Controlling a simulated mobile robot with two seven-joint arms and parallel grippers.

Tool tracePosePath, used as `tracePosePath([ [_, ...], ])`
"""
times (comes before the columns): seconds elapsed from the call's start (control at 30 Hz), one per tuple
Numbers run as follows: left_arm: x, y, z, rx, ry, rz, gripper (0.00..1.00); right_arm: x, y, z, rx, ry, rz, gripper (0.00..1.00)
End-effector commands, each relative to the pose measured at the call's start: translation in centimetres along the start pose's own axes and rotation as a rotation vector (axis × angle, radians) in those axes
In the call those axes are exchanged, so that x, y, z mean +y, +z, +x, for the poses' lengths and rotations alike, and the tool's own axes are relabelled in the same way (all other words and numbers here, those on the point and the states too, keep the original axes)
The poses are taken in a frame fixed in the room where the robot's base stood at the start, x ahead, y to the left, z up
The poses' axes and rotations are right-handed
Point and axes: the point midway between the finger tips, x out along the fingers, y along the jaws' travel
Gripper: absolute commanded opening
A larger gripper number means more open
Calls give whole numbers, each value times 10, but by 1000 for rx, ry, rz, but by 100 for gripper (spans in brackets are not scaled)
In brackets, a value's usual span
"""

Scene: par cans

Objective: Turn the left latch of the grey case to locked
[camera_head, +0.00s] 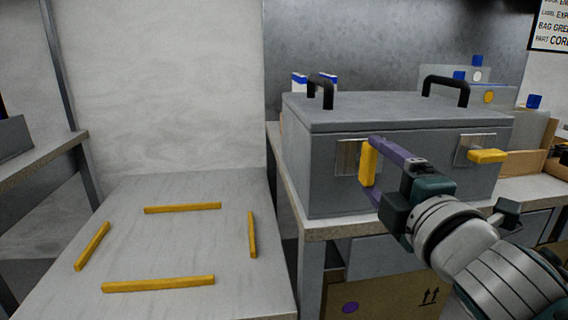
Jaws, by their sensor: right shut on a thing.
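The grey case (330,165) stands shut on a workbench, with two black handles on its lid. Its left latch (368,158) is a yellow lever on a metal plate and points roughly straight down. The right latch (487,156) is a yellow lever that lies sideways, pointing right. My right gripper (371,168), with purple fingers, comes in from the lower right and is shut on the left latch lever. Its fingers hide part of the lever and the case front beside it. My left gripper is not in view.
The grey bench (330,229) has its left corner by the case. A lower table (165,245) at the left bears several yellow strips around an empty area. Blue-capped containers (480,75) stand behind the case. A cardboard box (390,295) sits below the bench.

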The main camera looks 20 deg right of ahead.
Motion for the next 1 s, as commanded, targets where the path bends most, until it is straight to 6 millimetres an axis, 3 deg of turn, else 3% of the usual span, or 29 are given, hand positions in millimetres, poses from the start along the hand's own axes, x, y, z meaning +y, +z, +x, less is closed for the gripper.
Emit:
tracePosePath([
  [0.43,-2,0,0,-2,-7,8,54,1,0,0,1,2,16,24],
  [0.47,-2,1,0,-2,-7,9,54,1,0,0,1,2,16,81],
  [0.5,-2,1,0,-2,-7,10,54,1,0,0,1,2,16,85],
  [0.63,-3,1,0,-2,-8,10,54,0,0,0,1,1,14,100],
  [1.0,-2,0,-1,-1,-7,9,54,0,0,-10,1,-1,13,100],
])
